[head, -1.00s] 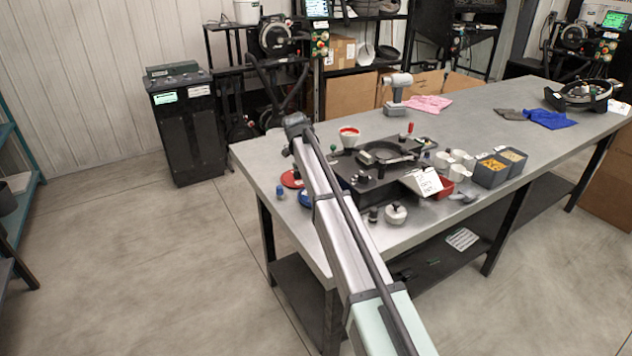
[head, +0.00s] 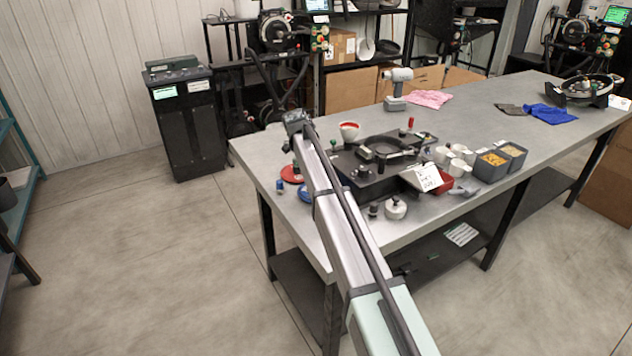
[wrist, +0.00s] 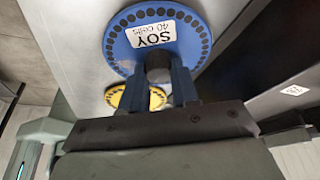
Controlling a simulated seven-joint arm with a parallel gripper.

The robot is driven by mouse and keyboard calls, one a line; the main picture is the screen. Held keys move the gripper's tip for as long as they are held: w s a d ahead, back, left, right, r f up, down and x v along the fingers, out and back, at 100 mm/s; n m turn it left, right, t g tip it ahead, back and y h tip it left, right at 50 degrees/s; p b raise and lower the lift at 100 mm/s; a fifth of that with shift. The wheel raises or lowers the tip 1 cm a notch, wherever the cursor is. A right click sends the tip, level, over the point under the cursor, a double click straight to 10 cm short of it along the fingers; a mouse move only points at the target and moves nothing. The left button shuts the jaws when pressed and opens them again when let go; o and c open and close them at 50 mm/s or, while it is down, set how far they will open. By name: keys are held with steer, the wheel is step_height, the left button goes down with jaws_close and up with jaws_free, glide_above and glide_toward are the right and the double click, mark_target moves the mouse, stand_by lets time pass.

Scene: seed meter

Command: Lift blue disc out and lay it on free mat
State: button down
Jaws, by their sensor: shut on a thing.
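The blue disc (wrist: 157,38), labelled "SOY 40 cells" and ringed by dark holes, fills the top middle of the wrist view. My gripper (wrist: 160,75) is shut on the dark knob at its centre. Whether the disc touches the surface below is unclear. A yellow disc (wrist: 140,97) with dark holes shows behind it, partly covered by the blue disc and my fingers. In the head view a blue round edge (head: 304,194) shows beside my arm, which hides my gripper. I cannot make out a free mat.
A red disc (head: 291,174) and a small blue-topped piece (head: 280,187) lie near the bench's left edge.

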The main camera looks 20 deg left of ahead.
steer(key=shift+f, duration=0.25)
steer(key=c, duration=0.8)
jaws_free()
steer(key=shift+o, duration=0.4)
steer(key=shift+o, duration=1)
steer(key=shift+r, duration=0.15)
steer(key=shift+r, duration=2.85)
